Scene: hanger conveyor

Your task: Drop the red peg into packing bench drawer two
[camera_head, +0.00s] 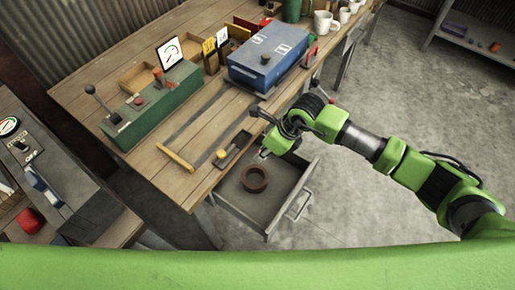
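I cannot make out a red peg with certainty in the head view. An open drawer (285,205) is pulled out under the front edge of the wooden bench, and a brown ring (255,179) lies inside it. I cannot read a number on the drawer. My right gripper (262,133) is at the bench's front edge, above the back of the drawer. It is small and partly hidden by its own wrist, so its opening and any held thing cannot be told. My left gripper is out of view.
The bench (165,165) carries a green control box (150,105) with a lever, a blue box (268,55), a yellow-handled bar (175,157) and several mugs (325,22). Another station with a red object (30,220) stands at left. Floor right of the drawer is clear.

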